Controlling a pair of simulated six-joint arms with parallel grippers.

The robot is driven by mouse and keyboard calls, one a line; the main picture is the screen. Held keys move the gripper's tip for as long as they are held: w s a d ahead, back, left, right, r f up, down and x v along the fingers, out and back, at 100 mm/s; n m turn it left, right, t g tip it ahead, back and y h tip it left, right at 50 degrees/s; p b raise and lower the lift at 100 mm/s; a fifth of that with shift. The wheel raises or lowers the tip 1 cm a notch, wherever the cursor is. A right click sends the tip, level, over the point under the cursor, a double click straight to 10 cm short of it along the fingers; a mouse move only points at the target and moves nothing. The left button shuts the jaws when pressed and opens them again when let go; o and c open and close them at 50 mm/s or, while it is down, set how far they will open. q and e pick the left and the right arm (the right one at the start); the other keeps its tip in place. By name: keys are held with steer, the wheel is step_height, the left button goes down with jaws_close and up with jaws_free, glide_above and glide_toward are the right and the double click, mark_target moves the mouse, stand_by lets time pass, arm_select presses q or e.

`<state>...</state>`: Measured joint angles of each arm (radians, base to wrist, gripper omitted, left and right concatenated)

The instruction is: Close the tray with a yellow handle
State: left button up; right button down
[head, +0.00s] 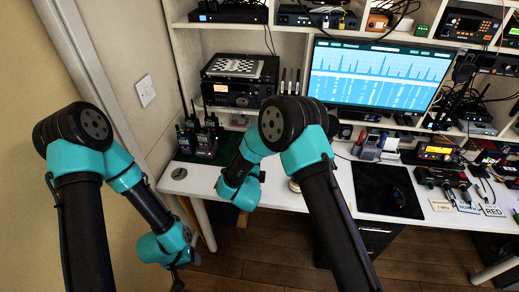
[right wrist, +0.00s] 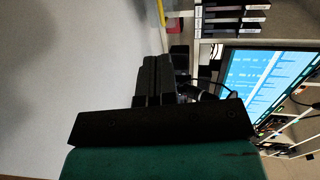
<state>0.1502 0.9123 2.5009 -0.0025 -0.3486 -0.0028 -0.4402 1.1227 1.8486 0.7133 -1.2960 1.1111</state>
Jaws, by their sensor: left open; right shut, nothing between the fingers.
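A thin yellow strip (right wrist: 161,12) shows at the top of the right wrist view, with a red piece (right wrist: 173,29) just below it; I cannot tell for sure whether it is the yellow handle. I cannot make out the tray itself in the head view. My right gripper (right wrist: 158,60) is shut and empty, its fingertips pointing towards the strip and apart from it. In the head view it is mostly hidden behind its own wrist. My left gripper (head: 178,284) is open and empty, low at the left beyond the desk's edge.
Black labelled compartments (right wrist: 236,20) stand at the top of the right wrist view. The white desk (head: 270,198) carries handheld radios (head: 200,138), a black mat (head: 386,190) with a mouse, and a monitor (head: 375,74).

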steer(key=x, duration=1.3)
steer(key=shift+w+f, duration=0.1)
steer(key=shift+w, duration=0.2)
